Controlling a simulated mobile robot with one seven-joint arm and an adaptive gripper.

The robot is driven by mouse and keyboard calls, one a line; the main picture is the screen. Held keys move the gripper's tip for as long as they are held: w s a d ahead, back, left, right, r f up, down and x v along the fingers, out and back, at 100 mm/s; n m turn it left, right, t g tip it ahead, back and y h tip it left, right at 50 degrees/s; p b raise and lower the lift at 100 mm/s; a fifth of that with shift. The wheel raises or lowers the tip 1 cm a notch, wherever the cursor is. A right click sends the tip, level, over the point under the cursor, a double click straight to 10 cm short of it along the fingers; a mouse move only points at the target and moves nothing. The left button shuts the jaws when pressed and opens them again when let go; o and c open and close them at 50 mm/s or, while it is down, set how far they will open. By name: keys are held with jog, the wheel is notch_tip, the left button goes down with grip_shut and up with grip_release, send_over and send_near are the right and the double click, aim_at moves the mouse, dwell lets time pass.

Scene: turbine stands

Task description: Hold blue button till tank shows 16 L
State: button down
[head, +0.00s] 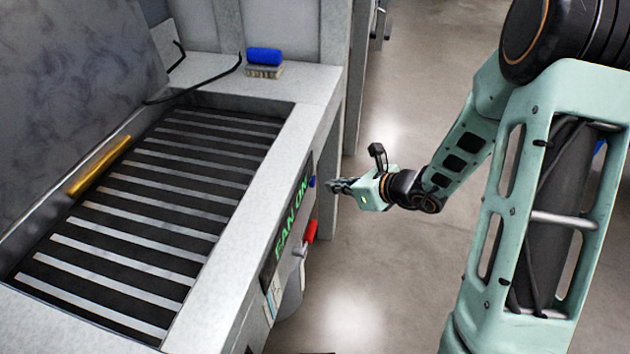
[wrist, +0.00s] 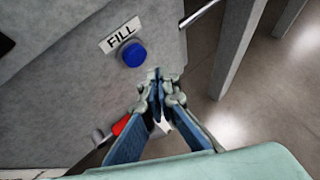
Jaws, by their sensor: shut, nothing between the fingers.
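The round blue button (wrist: 134,54) sits on the grey front panel, below a white FILL label (wrist: 119,37). In the head view the blue button (head: 312,181) shows as a small blue spot on the bench's front face. My gripper (head: 334,185) is just right of it, pointing at the panel. In the wrist view my gripper (wrist: 158,76) has its blue fingers together with nothing between them. The fingertips appear below and right of the button, apart from it. No tank level reading can be made out in either view.
A green FAN ON display (head: 292,222) and a red handle (head: 310,231) are on the front face; the red handle also shows in the wrist view (wrist: 121,124). Open floor (head: 380,270) lies right of the bench.

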jog(key=shift+s+d, duration=0.2)
jog(key=shift+d, duration=0.75)
jog(key=shift+s+d, duration=0.15)
jog(key=shift+d, duration=0.75)
